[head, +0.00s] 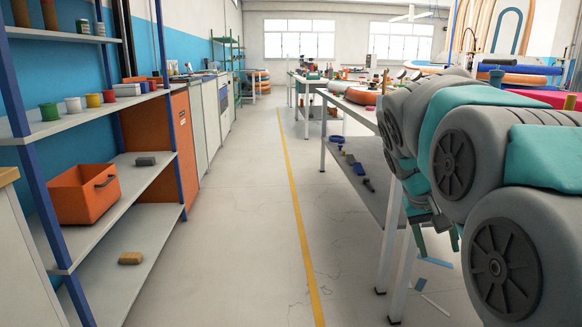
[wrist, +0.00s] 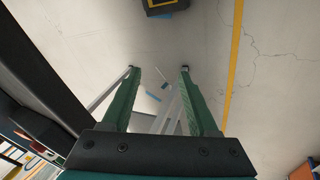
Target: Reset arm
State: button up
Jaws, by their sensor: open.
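My gripper (head: 438,248) hangs below my grey and teal arm at the right of the head view, pointing down beside the near workbench. In the wrist view my gripper (wrist: 159,72) has its two green fingers spread apart. Nothing is between them, and the floor shows beyond. My folded arm fills the right side of the head view and hides part of the workbench (head: 350,104).
A rack at left holds paint cups (head: 93,100), an orange bin (head: 84,193) and a brown block (head: 131,258). The aisle with a yellow floor line (head: 297,210) is clear. Blue and white strips (head: 436,262) lie on the floor near the bench legs.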

jog(key=s+a+f+n+g+y, duration=0.1)
jog(key=s+a+f, duration=0.3)
jog(key=s, duration=0.5)
jog(key=s+a+f+g+y, duration=0.1)
jog(key=s+a+f+y, duration=0.1)
jog(key=s+a+f, duration=0.2)
jog(key=s+a+f+n+g+y, duration=0.1)
jog(key=s+a+f, duration=0.4)
jog(key=s, duration=1.1)
notch_tip(320, 180, down, 3)
jog(key=shift+f+n+y+p, duration=0.2)
jog(key=shift+n+y+p, duration=0.1)
jog(key=shift+y+p, duration=0.2)
jog(key=shift+c, duration=0.8)
